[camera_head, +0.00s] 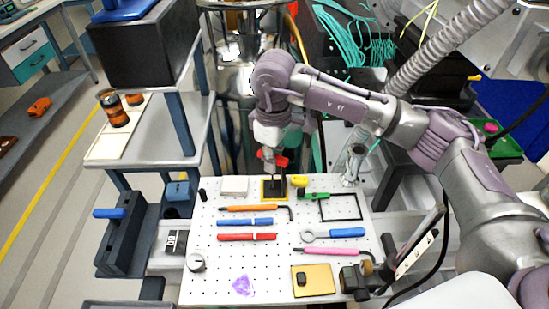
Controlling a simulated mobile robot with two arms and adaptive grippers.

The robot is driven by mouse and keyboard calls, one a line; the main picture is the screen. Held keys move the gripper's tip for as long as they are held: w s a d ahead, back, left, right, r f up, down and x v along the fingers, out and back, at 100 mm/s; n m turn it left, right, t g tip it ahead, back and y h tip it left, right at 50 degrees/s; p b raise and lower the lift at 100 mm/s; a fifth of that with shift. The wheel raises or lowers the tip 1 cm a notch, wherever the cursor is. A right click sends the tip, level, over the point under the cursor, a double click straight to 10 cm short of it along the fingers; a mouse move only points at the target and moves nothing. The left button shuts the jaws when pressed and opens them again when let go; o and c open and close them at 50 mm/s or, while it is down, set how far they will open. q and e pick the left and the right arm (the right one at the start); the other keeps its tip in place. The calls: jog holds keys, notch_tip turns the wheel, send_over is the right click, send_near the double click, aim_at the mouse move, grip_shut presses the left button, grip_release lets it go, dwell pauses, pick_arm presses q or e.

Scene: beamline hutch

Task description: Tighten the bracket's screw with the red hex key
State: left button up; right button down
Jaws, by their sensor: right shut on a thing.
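My right gripper (270,152) hangs over the back of the white pegboard, pointing down. It is shut on the red hex key (281,161), whose red handle shows at the fingers. The black bracket (275,188), with a yellow edge around its base, stands on the board directly below. The key's lower end reaches down towards the bracket; I cannot tell whether it sits in the screw. The screw itself is too small or hidden to make out. My left gripper is not in view.
The pegboard (215,270) holds an orange hex key (255,208), a blue tool (245,222), a red tool (247,237), a blue-handled wrench (345,233) and a pink hex key (335,250). A yellow-and-green item (300,182) stands close right of the bracket.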

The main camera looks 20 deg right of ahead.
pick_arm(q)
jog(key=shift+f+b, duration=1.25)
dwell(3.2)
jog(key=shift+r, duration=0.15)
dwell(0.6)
